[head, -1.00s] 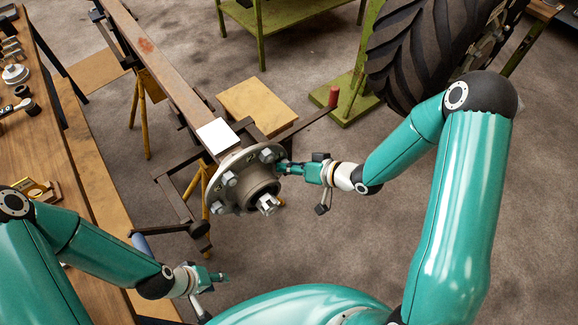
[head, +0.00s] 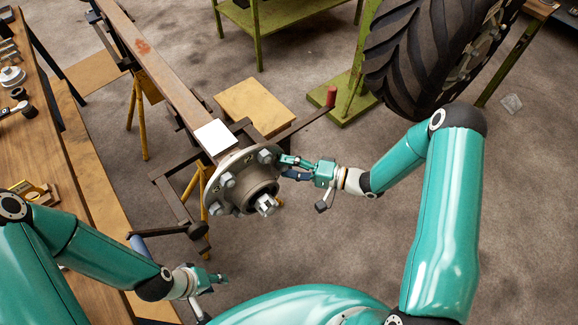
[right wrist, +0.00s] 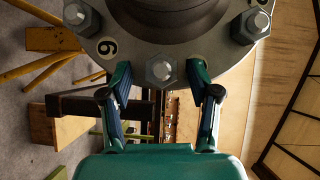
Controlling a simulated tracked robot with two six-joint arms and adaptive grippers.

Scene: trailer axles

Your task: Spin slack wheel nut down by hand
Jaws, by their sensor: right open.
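The round grey hub flange (head: 213,189) sits on the end of the axle beam, with several wheel nuts around its face. One nut (head: 265,156) is near my right gripper (head: 281,167), on the hub's right side. In the right wrist view a hex nut (right wrist: 161,70) appears between the two spread fingertips of my right gripper (right wrist: 159,72), with a gap on each side. A digit 6 is marked left of it. I cannot tell which nut is slack. My left gripper (head: 222,280) hangs low, apart from the hub; its fingers are too small to read.
The long axle beam (head: 165,75) runs up and left on yellow stands. A wooden bench (head: 45,150) with tools is at left. A large tyre (head: 410,60) and green stand are at upper right.

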